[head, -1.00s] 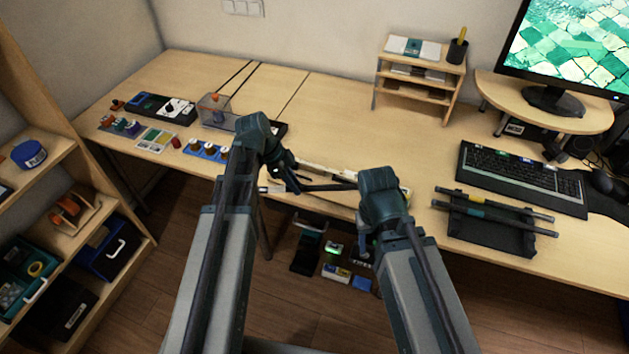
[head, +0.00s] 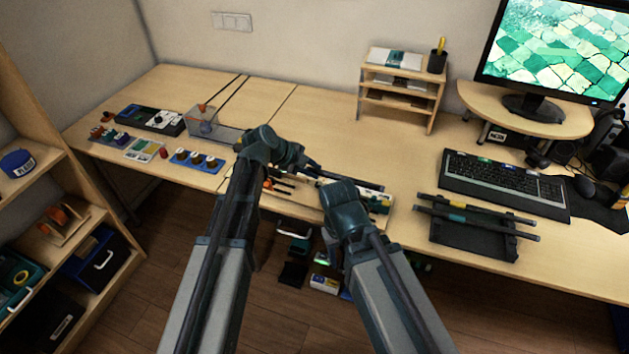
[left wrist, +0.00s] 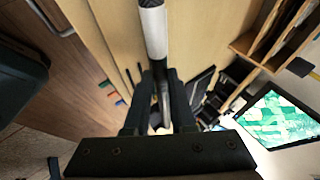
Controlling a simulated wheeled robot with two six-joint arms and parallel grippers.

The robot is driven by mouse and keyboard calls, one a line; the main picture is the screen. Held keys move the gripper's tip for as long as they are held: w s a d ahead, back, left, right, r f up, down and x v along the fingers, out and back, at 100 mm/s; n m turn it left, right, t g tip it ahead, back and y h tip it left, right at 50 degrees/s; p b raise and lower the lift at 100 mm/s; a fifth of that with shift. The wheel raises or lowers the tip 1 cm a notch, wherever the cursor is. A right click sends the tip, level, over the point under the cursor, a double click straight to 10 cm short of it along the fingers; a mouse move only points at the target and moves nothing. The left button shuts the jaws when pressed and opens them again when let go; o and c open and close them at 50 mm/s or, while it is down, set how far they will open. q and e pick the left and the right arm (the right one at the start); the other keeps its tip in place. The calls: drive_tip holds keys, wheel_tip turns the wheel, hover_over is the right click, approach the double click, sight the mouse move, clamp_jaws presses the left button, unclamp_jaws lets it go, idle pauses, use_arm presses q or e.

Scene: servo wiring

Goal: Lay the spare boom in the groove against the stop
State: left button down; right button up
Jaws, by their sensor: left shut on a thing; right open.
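My left gripper (head: 303,166) is shut on a dark rod (head: 350,180), which reaches rightward over the front of the desk, partly behind my right wrist. In the left wrist view the gripper (left wrist: 160,122) holds the rod between its fingers, and a white section of the rod (left wrist: 153,32) shows beyond them. My right gripper (head: 287,182) is open, low near the desk's front edge and partly hidden; nothing shows clearly between its fingers. A black cradle (head: 470,238) at the right carries two dark rods, with yellow and teal bands. I cannot clearly make out the groove or stop.
A pale tray (head: 388,203) lies at the front edge, mostly behind my arms. A keyboard (head: 505,185) lies behind the cradle. A wooden shelf unit (head: 400,88) stands at the back. Small parts and a clear box (head: 212,125) occupy the left; the middle back is clear.

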use_arm(q)
drive_tip(key=t+b, duration=0.2)
drive_tip(key=b, duration=0.3)
hover_over(315, 204)
drive_tip(key=shift+m+h, duration=0.4)
drive_tip(key=shift+w+f, duration=0.2)
drive_tip(key=shift+f, duration=1.85)
drive_tip(key=shift+f, duration=0.1)
wheel_tip(315, 204, down, 8)
drive_tip(key=b, duration=0.8)
drive_tip(key=shift+f+b, duration=0.15)
drive_tip(key=shift+b, duration=0.15)
drive_tip(key=shift+s, duration=0.1)
drive_tip(key=shift+s, duration=0.1)
drive_tip(key=c, duration=0.7)
unclamp_jaws()
drive_tip(key=p+v, duration=0.2)
drive_tip(key=v, duration=0.2)
drive_tip(key=p+v, duration=0.3)
drive_tip(key=v, duration=0.1)
drive_tip(key=p+v, duration=0.3)
drive_tip(key=v, duration=0.1)
drive_tip(key=shift+a+r, duration=0.2)
drive_tip(key=shift+r, duration=0.2)
drive_tip(key=shift+s+a+r+p, duration=0.2)
drive_tip(key=shift+a+r+p, duration=0.15)
drive_tip(key=shift+a+p, duration=0.15)
